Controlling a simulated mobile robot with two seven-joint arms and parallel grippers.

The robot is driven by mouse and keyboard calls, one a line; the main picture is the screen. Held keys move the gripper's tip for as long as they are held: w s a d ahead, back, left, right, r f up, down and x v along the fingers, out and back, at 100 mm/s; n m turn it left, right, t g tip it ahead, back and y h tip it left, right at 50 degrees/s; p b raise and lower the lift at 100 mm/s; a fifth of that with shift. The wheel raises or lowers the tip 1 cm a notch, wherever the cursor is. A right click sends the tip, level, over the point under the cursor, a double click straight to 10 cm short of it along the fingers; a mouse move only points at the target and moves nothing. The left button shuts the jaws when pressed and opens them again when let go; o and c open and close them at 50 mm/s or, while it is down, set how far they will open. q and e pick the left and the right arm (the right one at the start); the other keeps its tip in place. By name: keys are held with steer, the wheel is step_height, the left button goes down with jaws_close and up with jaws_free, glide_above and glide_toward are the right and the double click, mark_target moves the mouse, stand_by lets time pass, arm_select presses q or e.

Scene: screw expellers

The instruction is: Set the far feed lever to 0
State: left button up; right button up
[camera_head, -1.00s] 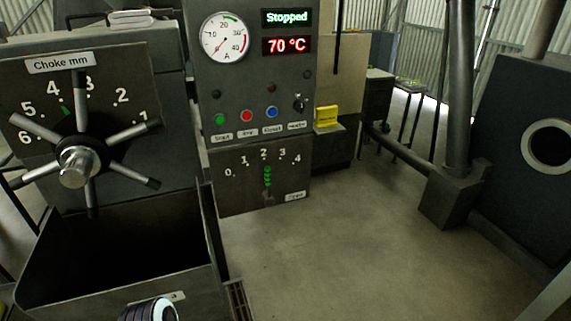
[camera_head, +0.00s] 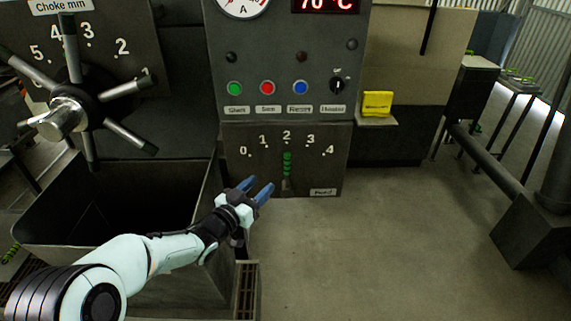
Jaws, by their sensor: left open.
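The feed lever (camera_head: 287,162) has a green ribbed handle and stands upright, pointing at the 2 on its panel (camera_head: 325,172). The panel's scale runs from 0 at the left to 4 at the right, with a small label at its lower right. My left gripper (camera_head: 257,188) is open and empty, to the lower left of the lever, with its blue fingers pointing up toward the panel. It appears apart from the lever. My right gripper is not in view.
A choke handwheel (camera_head: 68,118) with several spokes juts out at the left above a dark open bin (camera_head: 190,217). Buttons and a knob (camera_head: 338,85) sit above the lever panel. A yellow object (camera_head: 377,104) rests on a ledge at right. The floor (camera_head: 390,240) at right is clear.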

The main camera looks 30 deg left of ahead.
mark_target(285, 160)
arm_select(q)
steer(key=w+p, duration=0.2)
steer(key=w, duration=1.1)
steer(key=shift+d, duration=0.2)
jaws_close()
